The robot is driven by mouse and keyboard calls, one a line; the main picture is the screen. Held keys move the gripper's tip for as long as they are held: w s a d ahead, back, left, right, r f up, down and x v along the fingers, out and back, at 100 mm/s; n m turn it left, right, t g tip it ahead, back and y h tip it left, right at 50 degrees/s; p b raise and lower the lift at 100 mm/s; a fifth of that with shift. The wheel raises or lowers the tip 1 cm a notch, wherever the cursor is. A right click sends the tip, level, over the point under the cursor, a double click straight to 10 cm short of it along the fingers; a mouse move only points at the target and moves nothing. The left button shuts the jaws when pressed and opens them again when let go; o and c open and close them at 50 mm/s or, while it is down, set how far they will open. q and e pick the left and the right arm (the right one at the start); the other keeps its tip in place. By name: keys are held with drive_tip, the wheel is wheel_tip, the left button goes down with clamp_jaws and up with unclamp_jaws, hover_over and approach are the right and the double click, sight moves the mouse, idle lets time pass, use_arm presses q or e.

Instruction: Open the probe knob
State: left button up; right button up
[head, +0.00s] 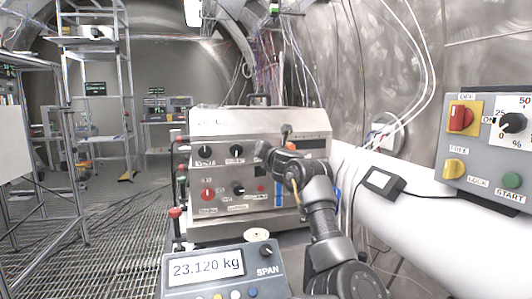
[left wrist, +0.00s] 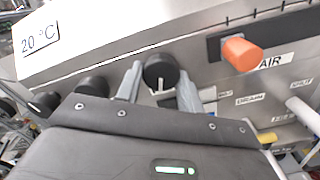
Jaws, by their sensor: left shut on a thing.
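A round black knob (left wrist: 160,67) with a white pointer mark sits on the steel box's front, left of an orange knob by the label AIR. My left gripper (left wrist: 160,76) has one grey finger on each side of this black knob and is shut on it. The knob's own label is hidden behind the gripper, so I cannot read whether it says probe. My right gripper is in neither view.
Two more black knobs (head: 205,152) (head: 237,150) sit left of the held one. The orange knob (left wrist: 240,54) is close on the right. A scale display (head: 207,269) stands in front. A switch panel (head: 490,145) is at the right. Grating floor lies open at left.

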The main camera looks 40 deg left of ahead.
use_arm(q)
drive_tip(key=o, duration=1)
drive_tip(key=shift+d, duration=0.15)
drive_tip(key=b+v, duration=0.2)
drive_tip(key=v, duration=0.8)
drive_tip(key=shift+s+d, duration=0.25)
drive_tip(key=shift+s, duration=0.05)
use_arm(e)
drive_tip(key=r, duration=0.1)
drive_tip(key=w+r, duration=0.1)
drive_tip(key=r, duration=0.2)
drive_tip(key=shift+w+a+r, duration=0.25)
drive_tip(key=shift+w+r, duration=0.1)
